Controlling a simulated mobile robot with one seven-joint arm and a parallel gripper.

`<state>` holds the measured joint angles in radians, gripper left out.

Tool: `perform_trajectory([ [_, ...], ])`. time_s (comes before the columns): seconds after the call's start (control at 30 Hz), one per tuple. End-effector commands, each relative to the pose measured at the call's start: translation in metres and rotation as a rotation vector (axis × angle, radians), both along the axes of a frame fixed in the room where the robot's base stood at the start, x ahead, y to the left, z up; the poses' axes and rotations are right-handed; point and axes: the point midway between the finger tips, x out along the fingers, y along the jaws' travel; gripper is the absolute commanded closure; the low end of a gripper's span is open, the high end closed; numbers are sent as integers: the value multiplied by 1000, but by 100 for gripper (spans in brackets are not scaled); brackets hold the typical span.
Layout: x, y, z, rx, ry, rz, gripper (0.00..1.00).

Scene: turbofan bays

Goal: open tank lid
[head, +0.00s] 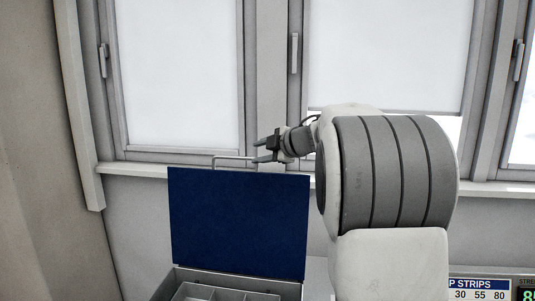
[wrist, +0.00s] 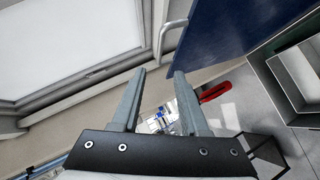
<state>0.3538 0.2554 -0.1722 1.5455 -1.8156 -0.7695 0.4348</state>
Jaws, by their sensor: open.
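A dark blue lid (head: 238,222) stands raised, nearly upright, at the back of a grey box (head: 235,285) with inner compartments. A pale bar handle (head: 234,157) sticks up at the lid's top edge. In the wrist view the handle (wrist: 172,26) is above the fingertips, and the blue lid (wrist: 225,38) is at upper right. My gripper (head: 256,151) is open and empty, near the right end of the handle and just above the lid's top edge. In the wrist view both fingers (wrist: 160,75) are apart with nothing held between them. Whether a finger touches the handle cannot be told.
Windows with pale blinds (head: 180,75) and a sill (head: 135,169) lie behind the box. A sign reading "P STRIPS" (head: 478,284) is at lower right. A red object (wrist: 215,92) shows beyond the right finger. Wall space left of the lid is clear.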

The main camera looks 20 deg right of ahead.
Motion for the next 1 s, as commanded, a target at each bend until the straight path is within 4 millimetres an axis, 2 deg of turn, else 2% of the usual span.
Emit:
perform_trajectory([
  [0.1, -17, -5, 6, 0, -1, 0, 56],
  [0.3, -29, -8, 11, 1, 1, 0, 56],
  [1.0, -30, -8, 12, 0, 1, 0, 56],
])
